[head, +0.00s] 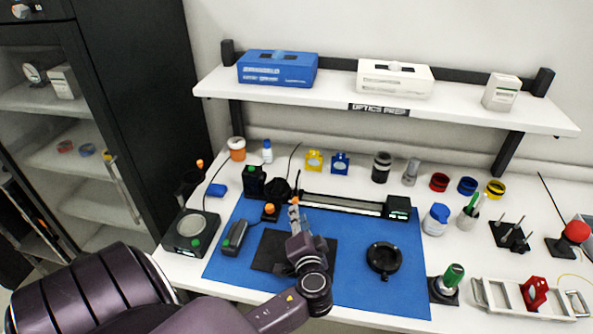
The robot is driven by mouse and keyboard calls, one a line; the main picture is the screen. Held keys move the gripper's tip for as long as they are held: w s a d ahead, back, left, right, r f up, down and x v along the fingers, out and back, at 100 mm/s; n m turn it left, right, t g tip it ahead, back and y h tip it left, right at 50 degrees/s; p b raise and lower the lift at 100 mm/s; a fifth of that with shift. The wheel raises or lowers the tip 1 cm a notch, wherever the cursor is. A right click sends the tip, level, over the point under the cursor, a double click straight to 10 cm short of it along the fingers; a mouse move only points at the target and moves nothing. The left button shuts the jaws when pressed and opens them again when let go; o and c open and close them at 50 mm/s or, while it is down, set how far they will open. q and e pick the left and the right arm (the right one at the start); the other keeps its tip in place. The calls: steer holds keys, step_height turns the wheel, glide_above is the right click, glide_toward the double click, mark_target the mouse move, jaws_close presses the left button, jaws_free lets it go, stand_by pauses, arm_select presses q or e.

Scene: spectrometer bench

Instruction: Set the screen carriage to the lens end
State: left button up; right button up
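A dark rail (345,203) with a pale front strip lies across the back of the blue mat (405,258). A black block (398,206) stands at its right end. Dark parts (279,192) and a black piece with an orange knob (270,209) stand by its left end. I cannot tell which of these is the screen carriage or the lens. My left gripper (294,206) reaches over the mat to the rail's left part, just right of the orange knob. Its fingers are small and partly hidden by its own wrist, so contact and opening cannot be told. My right gripper is not in view.
A black ring-shaped part (383,258) lies on the mat's right side. A grey-black device (235,238) and a boxed instrument (191,232) stand at left. A green-topped item (449,280) and a white tray (513,297) are at right. A shelf (440,108) overhangs the back.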

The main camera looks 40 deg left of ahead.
arm_select(q)
steer(key=v, duration=0.6)
steer(key=shift+s+d+r, duration=0.1)
steer(key=shift+s+r, duration=0.05)
steer(key=shift+s, duration=0.1)
